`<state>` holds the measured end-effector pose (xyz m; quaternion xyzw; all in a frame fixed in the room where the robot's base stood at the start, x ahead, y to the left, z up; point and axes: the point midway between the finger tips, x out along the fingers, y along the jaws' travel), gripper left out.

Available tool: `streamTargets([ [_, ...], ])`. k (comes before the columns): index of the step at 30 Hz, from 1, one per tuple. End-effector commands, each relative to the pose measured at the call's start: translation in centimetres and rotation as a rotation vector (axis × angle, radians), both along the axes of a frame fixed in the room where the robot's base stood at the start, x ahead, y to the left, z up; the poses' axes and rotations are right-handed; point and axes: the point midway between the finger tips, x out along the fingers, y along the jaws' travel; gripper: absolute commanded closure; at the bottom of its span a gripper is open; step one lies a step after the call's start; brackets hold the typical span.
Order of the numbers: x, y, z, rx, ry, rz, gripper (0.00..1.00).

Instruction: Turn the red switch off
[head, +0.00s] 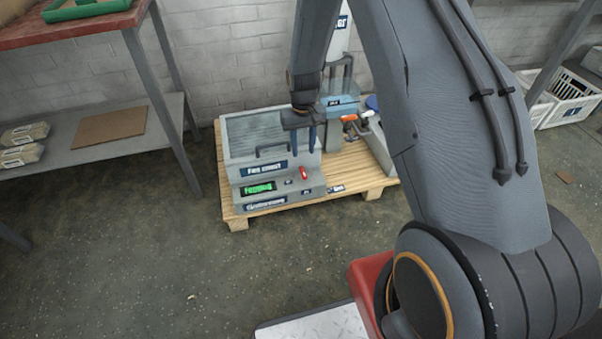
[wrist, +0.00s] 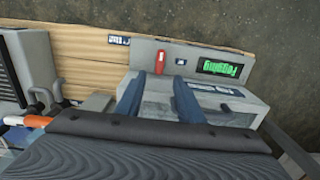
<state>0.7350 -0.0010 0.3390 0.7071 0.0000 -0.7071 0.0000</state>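The red switch (head: 304,173) is a small red lever on the sloping front panel of a grey machine box (head: 235,176). In the wrist view the red switch (wrist: 160,62) shows just beyond my fingertips, in line with the gap between them. My gripper (head: 305,149) is above the box, behind and above the switch in the head view, pointing down. In the wrist view my gripper (wrist: 158,80) has its two blue fingers apart with nothing between them. The green lit display (head: 258,188) is left of the switch; it also shows in the wrist view (wrist: 220,69).
The machine stands on a wooden pallet (head: 375,182) by a white brick wall. A handle (head: 272,151) rises from the box. A blue and grey press (head: 341,106) stands behind. A shelf table (head: 95,145) is at left, white crates (head: 570,100) at right. The floor in front is clear.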

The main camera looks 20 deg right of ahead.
Motion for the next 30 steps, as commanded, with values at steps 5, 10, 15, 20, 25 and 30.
streamTargets([
  [5,0.8,0.0,-2.2,0.000,0.000,0.000,0.66],
  [10,0.8,0.0,-3.3,0.000,0.001,0.000,0.66],
  [15,0.8,0.0,-5.7,0.000,0.002,0.000,0.66],
  [20,0.7,0.0,-8.2,0.000,0.003,0.000,0.66],
  [25,0.8,0.0,-9.8,0.000,0.001,0.000,0.66],
  [30,0.8,0.0,-9.8,0.000,0.000,0.000,0.66],
])
